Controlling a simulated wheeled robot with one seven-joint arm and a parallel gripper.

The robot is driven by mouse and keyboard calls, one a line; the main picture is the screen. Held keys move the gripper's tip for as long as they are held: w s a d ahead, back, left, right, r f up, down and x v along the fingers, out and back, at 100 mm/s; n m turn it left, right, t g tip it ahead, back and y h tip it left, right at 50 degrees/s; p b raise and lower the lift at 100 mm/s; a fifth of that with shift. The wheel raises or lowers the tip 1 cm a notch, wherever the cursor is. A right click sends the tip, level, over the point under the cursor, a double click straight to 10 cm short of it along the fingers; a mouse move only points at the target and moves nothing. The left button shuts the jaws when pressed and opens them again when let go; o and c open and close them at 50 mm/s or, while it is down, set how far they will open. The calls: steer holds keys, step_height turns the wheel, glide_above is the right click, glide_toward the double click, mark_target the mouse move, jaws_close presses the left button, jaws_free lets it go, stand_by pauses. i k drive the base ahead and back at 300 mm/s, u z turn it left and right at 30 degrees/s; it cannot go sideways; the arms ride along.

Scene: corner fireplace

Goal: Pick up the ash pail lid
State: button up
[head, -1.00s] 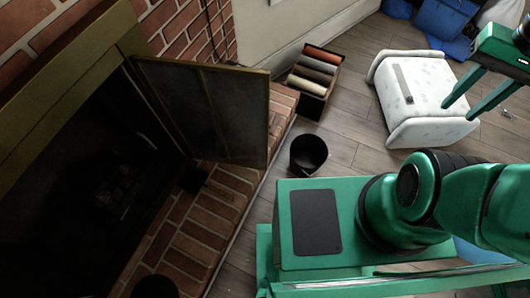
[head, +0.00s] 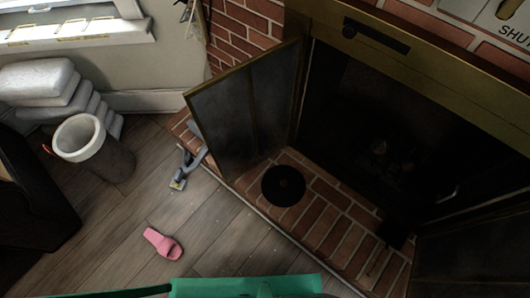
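A round, flat black disc with a small knob at its middle, which looks like the ash pail lid (head: 283,188), lies on the brick hearth (head: 322,206) in the head view. It is near the open left fireplace door (head: 243,105). Nothing covers it. My gripper is not in view; only a green part of my own body shows at the bottom edge. The black pail seen earlier is out of this view.
A grey-blue tool (head: 189,165) lies by the hearth's left corner. A pink slipper (head: 163,243) is on the wood floor (head: 222,232). A bin with a pale rim (head: 93,148) and stacked pale bags (head: 50,85) stand at left. The firebox (head: 385,125) is dark.

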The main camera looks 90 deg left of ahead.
mark_target(284, 184)
steer(key=u, duration=1.65)
steer(key=k, duration=0.95)
steer(key=u, duration=0.6)
steer(key=i, duration=0.95)
steer(key=z, duration=0.05)
